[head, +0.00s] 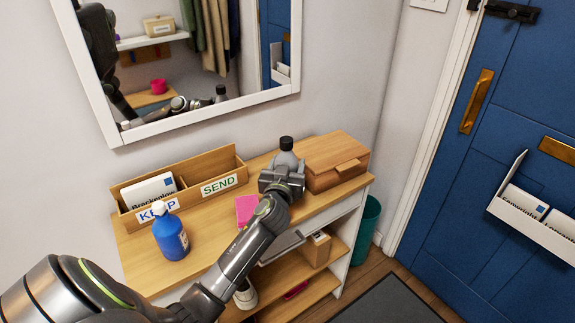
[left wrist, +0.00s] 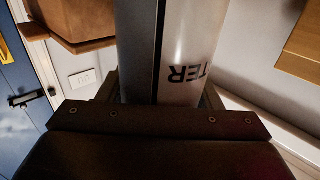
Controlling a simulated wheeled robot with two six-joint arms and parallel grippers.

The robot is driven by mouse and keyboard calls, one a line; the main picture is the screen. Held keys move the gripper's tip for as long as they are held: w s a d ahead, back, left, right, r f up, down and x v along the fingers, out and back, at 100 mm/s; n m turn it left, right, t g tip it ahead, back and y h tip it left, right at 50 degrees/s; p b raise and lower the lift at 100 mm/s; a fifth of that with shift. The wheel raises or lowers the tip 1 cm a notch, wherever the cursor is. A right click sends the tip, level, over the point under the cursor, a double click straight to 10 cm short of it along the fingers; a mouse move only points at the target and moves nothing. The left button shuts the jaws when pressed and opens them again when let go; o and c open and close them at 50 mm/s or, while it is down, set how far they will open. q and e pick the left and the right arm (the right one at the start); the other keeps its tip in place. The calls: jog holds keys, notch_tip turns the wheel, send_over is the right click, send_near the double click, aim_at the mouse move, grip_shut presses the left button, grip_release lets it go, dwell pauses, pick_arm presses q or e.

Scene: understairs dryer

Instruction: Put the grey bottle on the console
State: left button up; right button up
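The grey bottle (head: 287,157) has a black cap and stands upright at the back of the wooden-topped console (head: 211,251), between the letter organiser and a wooden box. My left gripper (head: 282,178) reaches in from the left and is closed around the bottle's lower part. The gripper hides the bottle's base, so I cannot tell whether it touches the console top. In the left wrist view the bottle (left wrist: 187,50), with part of a label reading "TER", sits between the fingers (left wrist: 160,95). My right gripper is not in view.
A blue bottle (head: 170,236) and a pink pad (head: 246,209) are on the console. The organiser (head: 213,163) and wooden box (head: 335,160) flank the grey bottle. A mirror (head: 200,114) hangs behind. A green bin (head: 367,229) stands right of the console. The front right top is bare.

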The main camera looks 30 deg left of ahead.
pick_arm(q)
jog(key=o, duration=0.4)
jog(key=shift+r, duration=0.15)
jog(key=v, duration=1.2)
jog(key=shift+b, duration=0.35)
